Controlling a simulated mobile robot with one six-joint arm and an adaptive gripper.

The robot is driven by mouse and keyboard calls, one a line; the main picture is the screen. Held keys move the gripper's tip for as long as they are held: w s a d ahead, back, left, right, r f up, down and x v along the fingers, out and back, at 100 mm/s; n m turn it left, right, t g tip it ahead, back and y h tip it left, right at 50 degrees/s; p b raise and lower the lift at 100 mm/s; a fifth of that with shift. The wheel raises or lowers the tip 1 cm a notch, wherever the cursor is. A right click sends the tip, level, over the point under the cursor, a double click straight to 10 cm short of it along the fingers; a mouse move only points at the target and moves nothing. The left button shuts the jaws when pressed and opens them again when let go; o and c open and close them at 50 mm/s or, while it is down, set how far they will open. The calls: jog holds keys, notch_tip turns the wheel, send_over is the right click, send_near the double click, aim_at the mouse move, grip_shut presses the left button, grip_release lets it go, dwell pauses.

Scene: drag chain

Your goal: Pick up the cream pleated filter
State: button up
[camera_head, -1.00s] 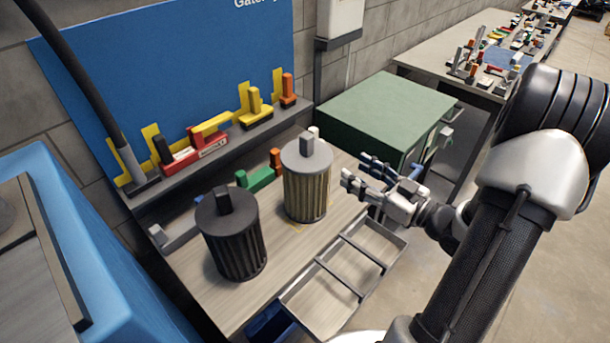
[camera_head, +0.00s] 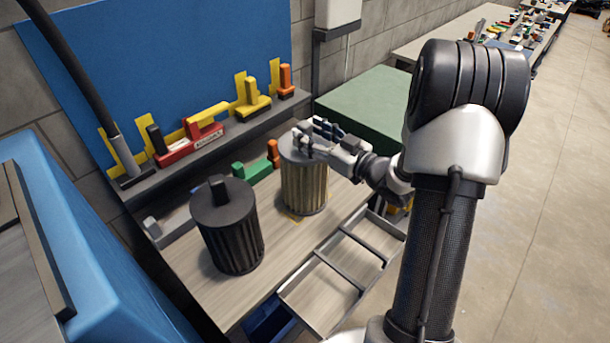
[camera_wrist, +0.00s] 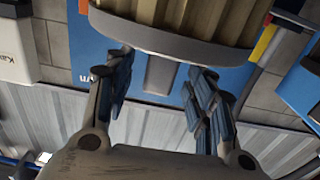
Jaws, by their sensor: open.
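The cream pleated filter (camera_head: 304,190) stands upright on the bench, with a grey round cap on top. In the wrist view, which looks upside down, its pleats (camera_wrist: 185,14) and cap rim show at the top. The cap's grey knob (camera_wrist: 160,76) shows between my fingers, with a gap on each side. My gripper (camera_head: 314,137) is over the cap in the head view, coming from the right; in the wrist view its two blue-padded fingers (camera_wrist: 160,72) are spread open. In the head view my fingers hide the knob.
A dark pleated filter (camera_head: 232,236) stands to the left. A divided metal tray (camera_head: 322,292) lies in front, with a blue bin (camera_head: 270,328) beside it. A green cabinet (camera_head: 365,105) stands behind right. A shelf with colored blocks (camera_head: 205,132) runs along the back.

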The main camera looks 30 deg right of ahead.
jog(key=shift+x, duration=1.2)
jog(key=shift+c, duration=0.6)
grip_shut()
